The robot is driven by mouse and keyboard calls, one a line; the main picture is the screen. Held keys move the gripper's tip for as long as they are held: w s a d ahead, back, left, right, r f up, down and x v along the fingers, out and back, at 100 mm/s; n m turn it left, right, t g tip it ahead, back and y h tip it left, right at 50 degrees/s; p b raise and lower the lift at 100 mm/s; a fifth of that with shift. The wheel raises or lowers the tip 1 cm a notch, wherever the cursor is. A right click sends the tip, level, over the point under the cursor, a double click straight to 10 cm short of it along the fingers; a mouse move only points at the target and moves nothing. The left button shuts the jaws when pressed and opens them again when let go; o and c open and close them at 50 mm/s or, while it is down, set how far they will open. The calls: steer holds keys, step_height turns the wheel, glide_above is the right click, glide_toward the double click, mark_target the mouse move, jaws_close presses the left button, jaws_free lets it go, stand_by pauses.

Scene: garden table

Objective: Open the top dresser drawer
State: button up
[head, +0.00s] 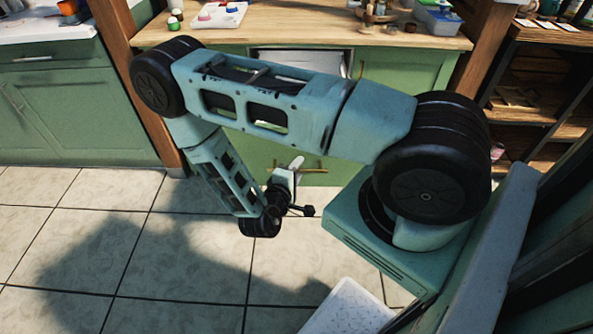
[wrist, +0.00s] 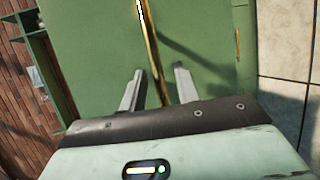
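The green dresser (head: 405,68) with a wooden top stands ahead of me. In the wrist view a green front (wrist: 90,50) fills most of the picture. A long brass bar handle (wrist: 152,50) runs down it between my two fingers. My gripper (wrist: 158,88) is open, with a finger on each side of the bar and gaps on both sides. In the head view my gripper (head: 297,166) is low in front of the dresser at a brass handle (head: 314,171). My arm hides much of the dresser front, so I cannot tell which drawer this handle belongs to.
A pale, dark-edged panel or opening (head: 300,58) shows under the wooden top (head: 300,35), partly behind my arm. Green cabinets (head: 75,110) stand left and a dark shelf (head: 530,95) right. The tiled floor (head: 90,225) is clear.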

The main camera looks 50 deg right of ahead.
steer(key=shift+a, duration=0.1)
steer(key=v, duration=1.7)
steer(key=shift+b, duration=0.45)
steer(key=shift+a, duration=0.1)
